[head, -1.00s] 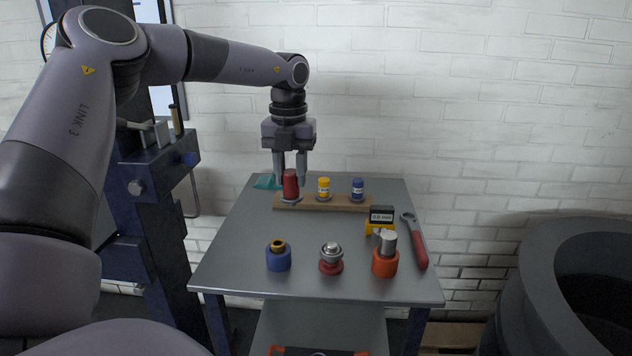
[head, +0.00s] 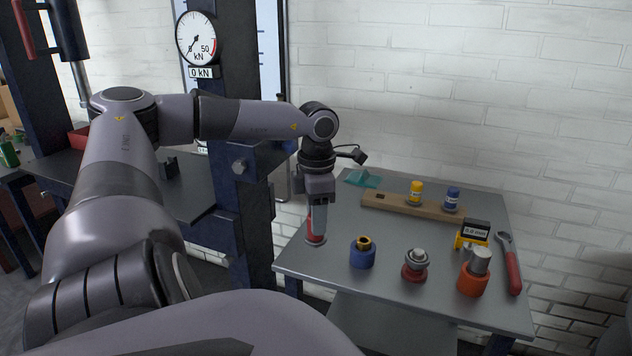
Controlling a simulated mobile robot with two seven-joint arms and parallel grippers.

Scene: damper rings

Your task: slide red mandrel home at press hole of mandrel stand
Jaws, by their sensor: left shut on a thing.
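My left gripper (head: 317,222) is shut on the red mandrel (head: 314,239), pointing down near the left edge of the work table. The fingers hide much of the mandrel; its red lower part and pale base show below them. The wooden mandrel stand (head: 432,209) lies at the back of the table, right of the gripper and apart from it. A yellow mandrel (head: 416,191) and a blue mandrel (head: 452,198) stand upright on it. A dark empty hole (head: 382,197) shows at its left end. My right gripper is not in view.
On the table (head: 400,309) stand a blue ring piece (head: 362,256), a dark red one (head: 414,267), an orange one (head: 473,280), a gauge (head: 473,234) and a red-handled wrench (head: 513,272). A press frame (head: 236,178) with dial (head: 196,39) rises at left.

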